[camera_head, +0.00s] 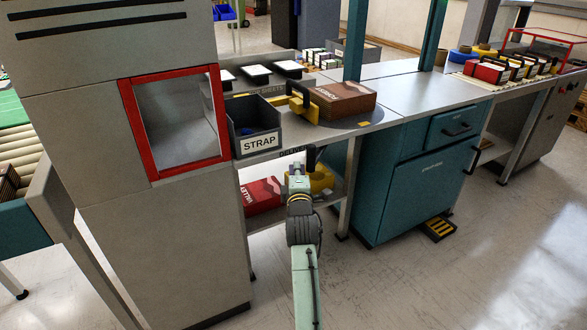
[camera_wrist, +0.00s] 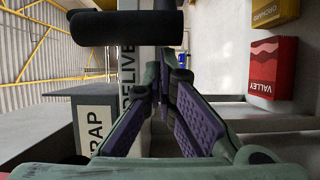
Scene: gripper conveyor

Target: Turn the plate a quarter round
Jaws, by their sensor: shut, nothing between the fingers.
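The grey plate (camera_head: 345,128) is set in the bench top, its rounded front edge towards me. A brown box (camera_head: 343,102) and a yellow-and-black strapping tool (camera_head: 293,103) sit on or beside it. A small yellow mark (camera_head: 365,124) lies near its front right. A black upright cylinder (camera_head: 311,157) shows below the bench's front edge; a black cylinder, probably the same one, shows close in the wrist view (camera_wrist: 125,27). My gripper (camera_head: 298,167) is in front of the bench, below the top.
A red VALLEY box (camera_head: 262,195) and a yellow box (camera_head: 320,178) lie on the lower shelf. A teal cabinet (camera_head: 405,185) stands right.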

